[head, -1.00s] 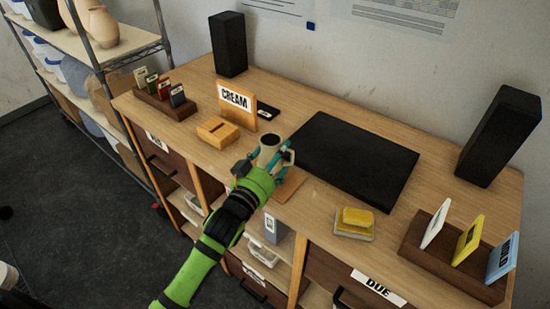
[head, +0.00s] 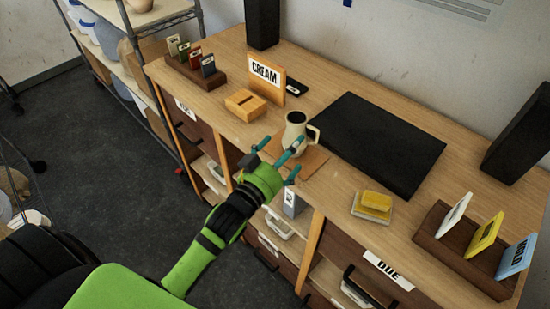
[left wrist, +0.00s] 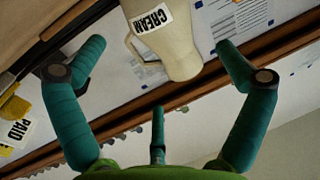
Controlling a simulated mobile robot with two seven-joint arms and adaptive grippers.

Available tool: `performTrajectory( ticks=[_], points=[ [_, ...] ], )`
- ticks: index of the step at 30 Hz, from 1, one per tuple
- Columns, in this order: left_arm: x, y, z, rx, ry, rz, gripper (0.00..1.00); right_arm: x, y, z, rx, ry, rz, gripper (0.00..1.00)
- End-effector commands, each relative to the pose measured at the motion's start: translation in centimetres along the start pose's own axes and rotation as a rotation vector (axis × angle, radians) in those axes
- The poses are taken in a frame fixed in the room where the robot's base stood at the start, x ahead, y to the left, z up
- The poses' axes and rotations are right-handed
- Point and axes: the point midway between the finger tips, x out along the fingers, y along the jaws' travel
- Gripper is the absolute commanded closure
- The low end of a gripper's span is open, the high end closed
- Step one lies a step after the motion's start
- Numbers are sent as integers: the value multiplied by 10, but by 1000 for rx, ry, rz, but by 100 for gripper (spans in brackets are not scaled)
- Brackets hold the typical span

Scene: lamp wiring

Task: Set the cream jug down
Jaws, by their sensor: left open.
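The cream jug (head: 296,131) stands upright at the left part of a thin tan board (head: 312,161) on the desk, its handle toward the right. In the left wrist view the jug (left wrist: 168,42) appears upside down with a CREAM label on its side. My left gripper (head: 285,162) is open and empty, on the near side of the jug. In the left wrist view its teal fingers (left wrist: 160,50) are spread wide, with the jug showing beyond and between them. My right gripper is not in view.
A CREAM sign (head: 265,76) and a wooden slotted block (head: 245,104) stand to the left. A black panel (head: 375,140) lies to the right. A yellow sponge-like block (head: 376,201) sits near the front edge. A card rack (head: 450,262) stands at far right.

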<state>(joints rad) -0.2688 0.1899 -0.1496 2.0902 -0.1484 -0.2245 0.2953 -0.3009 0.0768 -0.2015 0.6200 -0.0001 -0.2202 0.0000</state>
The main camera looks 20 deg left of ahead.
Motion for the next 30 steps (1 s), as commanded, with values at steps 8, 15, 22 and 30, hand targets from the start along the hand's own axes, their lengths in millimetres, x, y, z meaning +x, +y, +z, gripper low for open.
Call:
performTrajectory(
  ticks=[8, 15, 22, 30],
  points=[
    [-46, 0, 0, 0, -1, 0, 0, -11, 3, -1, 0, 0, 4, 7],
    [-57, 0, 0, 1, 1, 0, 0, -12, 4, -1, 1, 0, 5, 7],
    [-56, -1, 7, 1, -13, -2, 0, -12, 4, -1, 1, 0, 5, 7],
    [-72, -9, 173, 9, -359, -32, 0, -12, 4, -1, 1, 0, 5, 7]
  ],
)
